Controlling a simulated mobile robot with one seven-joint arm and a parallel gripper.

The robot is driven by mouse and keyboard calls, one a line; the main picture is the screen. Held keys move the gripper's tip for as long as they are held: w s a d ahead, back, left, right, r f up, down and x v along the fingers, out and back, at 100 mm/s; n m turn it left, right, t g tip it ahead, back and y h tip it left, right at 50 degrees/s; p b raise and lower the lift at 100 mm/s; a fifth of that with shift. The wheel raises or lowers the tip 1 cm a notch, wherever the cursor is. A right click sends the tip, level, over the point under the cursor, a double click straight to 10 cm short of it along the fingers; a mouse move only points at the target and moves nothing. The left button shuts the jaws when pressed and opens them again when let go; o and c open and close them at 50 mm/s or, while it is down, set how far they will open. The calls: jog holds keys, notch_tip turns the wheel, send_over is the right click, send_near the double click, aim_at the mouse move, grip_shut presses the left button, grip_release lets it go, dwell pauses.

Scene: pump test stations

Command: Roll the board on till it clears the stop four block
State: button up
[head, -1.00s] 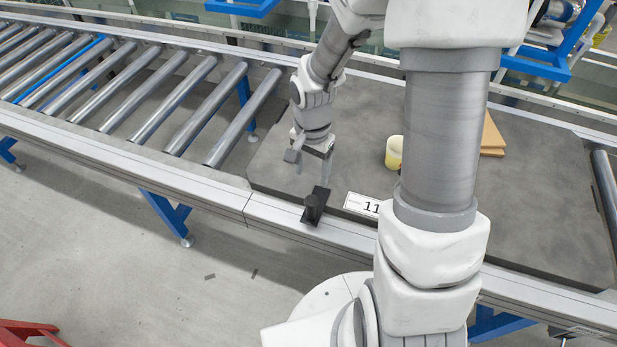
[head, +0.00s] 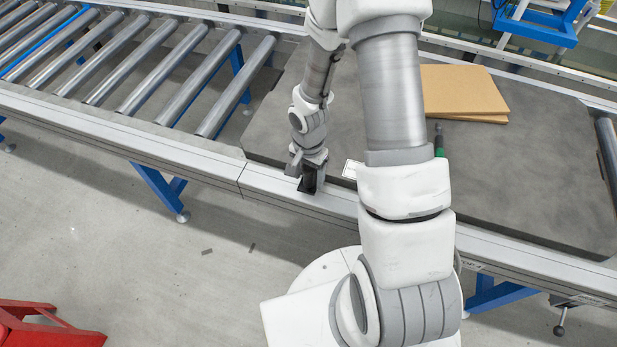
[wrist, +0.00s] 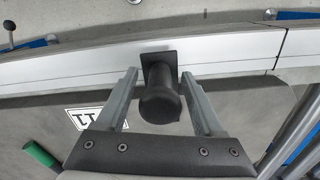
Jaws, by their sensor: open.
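The board (head: 550,150) is a large dark grey plate lying on the conveyor, its left edge by the bare rollers. A black post on a square plate (wrist: 158,100) is at the front rail, near the board's front left corner. I cannot tell whether it is the stop four block. My gripper (head: 310,178) is over this post in the head view and hides much of it. In the wrist view my gripper (wrist: 158,74) is open, one finger on each side of the post, with gaps visible. A white label reading 11 (wrist: 88,118) lies on the board.
Brown sheets (head: 465,92) and a green-handled tool (head: 438,142) lie on the board. The front rail (head: 210,165) stretches along the conveyor. A red stand (head: 45,328) is on the floor at lower left.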

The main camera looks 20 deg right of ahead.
jog(key=shift+f, duration=0.2)
grip_shut()
dwell(0.3)
dwell(1.1)
jog(key=s+d, duration=0.1)
jog(key=d, duration=0.1)
jog(key=s+d, duration=0.3)
jog(key=shift+d, duration=0.3)
jog(key=s+d+p, duration=0.3)
jog(key=s+d, duration=0.4)
jog(key=d, duration=0.3)
jog(key=s+d+p, duration=0.3)
jog(key=s+d, duration=0.5)
jog(key=d, duration=0.2)
jog(key=s+d+p, duration=0.4)
jog(key=s+d, duration=0.3)
jog(key=d, duration=0.4)
jog(key=shift+s, duration=0.25)
jog(key=shift+a, duration=0.1)
